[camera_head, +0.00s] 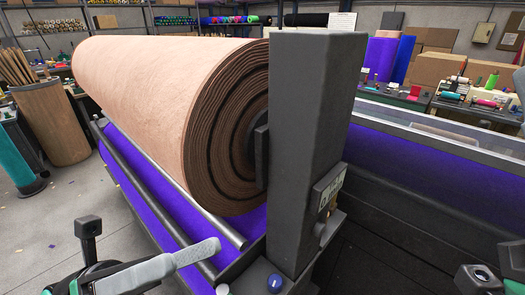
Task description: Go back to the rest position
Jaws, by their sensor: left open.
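A large pinkish-tan felt roll (150,85) lies across the machine, its layered end facing me. My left gripper (150,240) is at the lower left, in front of the machine and apart from the roll. Its jaws are open, with one dark finger and one light grey finger spread, and nothing shows between them. Part of what looks like my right gripper (494,270) shows at the lower right corner. It is mostly cut off by the frame, so its jaws cannot be judged.
A dark grey post (315,130) stands at the roll's near end. Metal bars (165,180) run along the roll's left side above purple felt (245,222).

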